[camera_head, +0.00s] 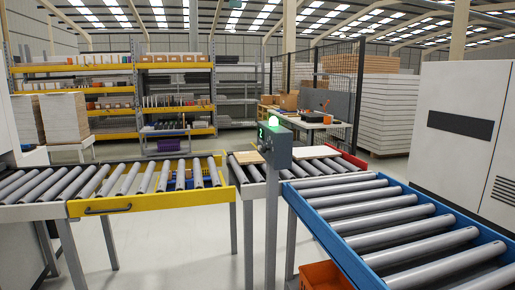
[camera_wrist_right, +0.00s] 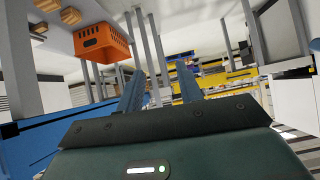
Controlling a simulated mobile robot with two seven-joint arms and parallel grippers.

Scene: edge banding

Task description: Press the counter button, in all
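The counter box (camera_head: 277,147) is a dark grey unit on a grey post in the middle of the head view. The button itself is too small to tell apart. My right gripper (camera_wrist_right: 160,72) shows only in the right wrist view, with its two blue-grey fingers apart and nothing between them. The counter box cannot be made out in that view. My left gripper is in neither view.
Roller conveyors flank the post: a yellow-framed gate section (camera_head: 130,203) to the left and a blue-framed one (camera_head: 370,250) to the right. Pale boards (camera_head: 312,152) lie on the rollers behind. An orange crate (camera_head: 322,276) sits low by the post; an orange crate (camera_wrist_right: 103,42) shows in the wrist view.

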